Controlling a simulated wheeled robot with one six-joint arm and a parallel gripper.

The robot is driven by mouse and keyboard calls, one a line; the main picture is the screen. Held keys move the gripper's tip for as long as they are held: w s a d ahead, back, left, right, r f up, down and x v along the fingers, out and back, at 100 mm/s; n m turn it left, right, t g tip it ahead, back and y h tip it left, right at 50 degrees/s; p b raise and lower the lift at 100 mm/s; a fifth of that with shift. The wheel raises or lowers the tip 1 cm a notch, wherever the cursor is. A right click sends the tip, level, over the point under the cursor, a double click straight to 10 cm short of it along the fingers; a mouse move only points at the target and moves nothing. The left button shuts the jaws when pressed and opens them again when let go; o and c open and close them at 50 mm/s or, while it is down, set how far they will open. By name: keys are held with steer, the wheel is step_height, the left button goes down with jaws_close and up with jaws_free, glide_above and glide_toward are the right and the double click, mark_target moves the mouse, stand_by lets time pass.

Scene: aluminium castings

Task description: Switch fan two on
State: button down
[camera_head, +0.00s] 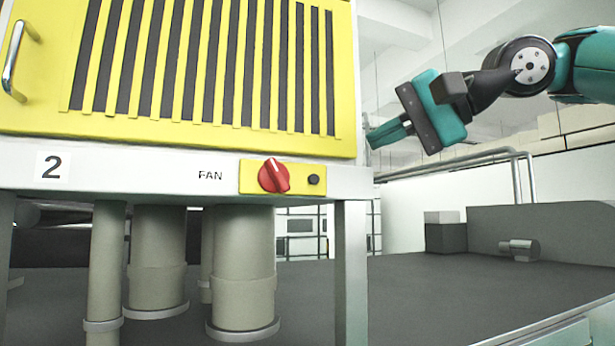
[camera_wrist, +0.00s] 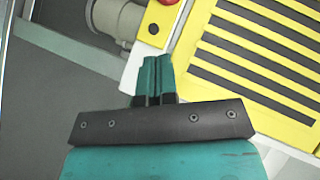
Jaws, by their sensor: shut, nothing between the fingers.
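Fan unit two is a yellow slatted cabinet (camera_head: 210,70) marked with a black 2 (camera_head: 52,166) and the word FAN (camera_head: 210,175) on its white lower rail. A red rotary knob (camera_head: 273,176) sits on a yellow plate on that rail, its white mark pointing to the lower right. A small black button (camera_head: 314,180) is right of the knob. My gripper (camera_head: 372,139) is shut and empty, just right of the cabinet's lower right edge, above the rail. In the wrist view the closed fingers (camera_wrist: 154,72) point towards the rail, and part of the red knob (camera_wrist: 168,2) shows at the top edge.
Beige pipes (camera_head: 246,270) stand under the cabinet on a dark surface, beside a white leg (camera_head: 351,270). A metal handle (camera_head: 13,60) is on the cabinet's left. A grey block (camera_head: 445,232) and a pipe rail (camera_head: 518,170) are at the right. Space before the knob looks clear.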

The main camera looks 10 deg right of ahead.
mark_target(288, 186)
steer(key=x, duration=0.3)
steer(key=s+x, duration=0.1)
steer(key=x, duration=0.3)
steer(key=a+x, duration=0.1)
steer(key=x, duration=0.2)
steer(key=shift+s+a+f, duration=0.2)
steer(key=shift+s+f, duration=0.05)
steer(key=shift+f, duration=0.2)
steer(key=shift+s+a+f, duration=0.1)
steer(key=shift+a+f, duration=0.25)
steer(key=shift+a, duration=0.15)
steer(key=shift+d+f+b, duration=0.1)
steer(key=shift+f+b, duration=0.05)
steer(key=shift+b, duration=0.25)
steer(key=shift+y, duration=0.3)
